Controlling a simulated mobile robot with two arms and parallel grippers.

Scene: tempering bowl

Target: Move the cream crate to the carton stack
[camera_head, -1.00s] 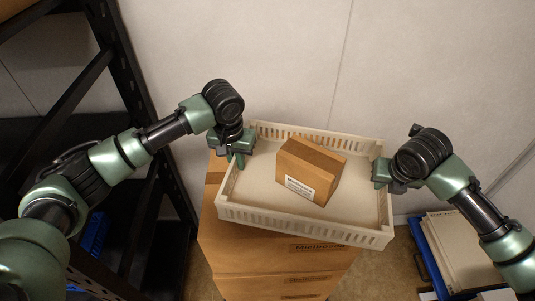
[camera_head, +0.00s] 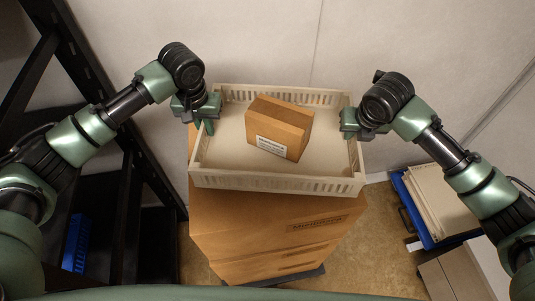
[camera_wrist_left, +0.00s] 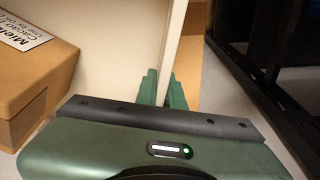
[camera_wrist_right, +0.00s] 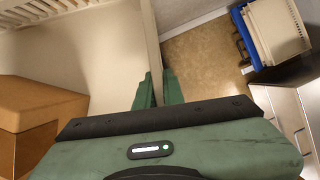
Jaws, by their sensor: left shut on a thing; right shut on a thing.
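The cream crate (camera_head: 275,182) is at the top of the carton stack (camera_head: 262,225) in the head view, with slotted walls and a brown box (camera_head: 279,126) inside. Whether its base touches the top carton I cannot tell. My left gripper (camera_head: 207,122) is shut on the crate's left wall, which also shows in the left wrist view (camera_wrist_left: 175,40). My right gripper (camera_head: 349,128) is shut on the right wall, which shows in the right wrist view (camera_wrist_right: 150,45). The brown box also shows in both wrist views (camera_wrist_left: 28,75) (camera_wrist_right: 35,115).
A black shelf rack (camera_head: 105,200) stands at the left, with a blue bin (camera_head: 76,243) low in it. A blue container (camera_head: 420,215) with cream contents stands on the right. A pale wall (camera_head: 270,40) is close behind the stack.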

